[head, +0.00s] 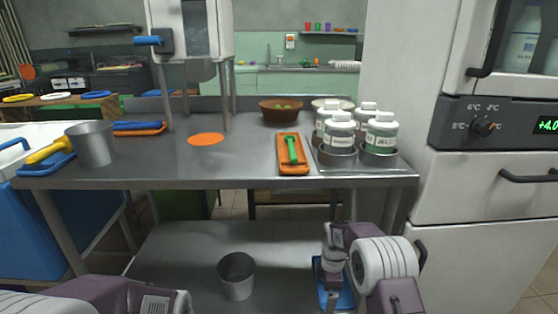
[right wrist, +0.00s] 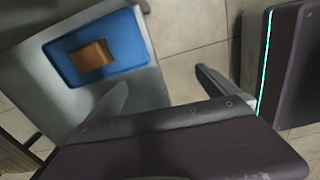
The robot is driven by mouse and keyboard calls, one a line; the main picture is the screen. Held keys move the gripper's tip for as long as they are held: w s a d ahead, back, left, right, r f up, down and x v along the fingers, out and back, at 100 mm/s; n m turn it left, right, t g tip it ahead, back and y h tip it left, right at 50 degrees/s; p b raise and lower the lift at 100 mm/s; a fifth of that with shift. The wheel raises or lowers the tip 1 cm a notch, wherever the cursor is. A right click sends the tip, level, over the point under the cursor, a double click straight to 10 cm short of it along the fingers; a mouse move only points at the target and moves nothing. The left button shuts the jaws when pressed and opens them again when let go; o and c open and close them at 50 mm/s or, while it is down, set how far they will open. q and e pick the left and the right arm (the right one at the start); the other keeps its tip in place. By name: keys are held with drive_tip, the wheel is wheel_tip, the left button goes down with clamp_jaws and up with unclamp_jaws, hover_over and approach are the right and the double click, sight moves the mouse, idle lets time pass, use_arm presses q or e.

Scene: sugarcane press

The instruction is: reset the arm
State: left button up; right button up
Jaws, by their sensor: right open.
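My right arm (head: 375,265) is at the lower right of the head view, in front of the steel table. My right gripper (right wrist: 161,77) shows in the right wrist view with its two fingers spread wide and nothing between them. Bare tiled floor and the edge of a grey surface lie beyond the fingers. Part of my left arm (head: 130,297) shows at the bottom left of the head view. Its gripper is outside the picture.
The steel table (head: 240,172) holds a metal cup (head: 92,144), an orange tray (head: 293,166) and several lidded jars. A bucket (head: 237,275) stands on the lower shelf. A blue tray (right wrist: 70,70) with a brown block (right wrist: 91,55) is near my right gripper. A fridge (head: 485,180) stands right.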

drive_tip(key=s+d+r+m+t+p, duration=0.1)
drive_tip(key=s+d+r+m+p, duration=0.2)
drive_tip(key=s+r+m+p, duration=1.25)
drive_tip(key=s+r+p, duration=0.2)
drive_tip(key=r+p, duration=0.8)
drive_tip(key=r, duration=0.3)
drive_tip(key=s+r+m+p, duration=0.1)
drive_tip(key=s+r+p, duration=0.2)
drive_tip(key=r+p, duration=0.8)
drive_tip(key=s+r+m+p, duration=0.1)
drive_tip(key=s+r+p, duration=0.1)
drive_tip(key=r+p, duration=0.9)
wheel_tip(320, 180, up, 5)
drive_tip(key=shift+s+r, duration=0.1)
drive_tip(key=shift+s, duration=0.3)
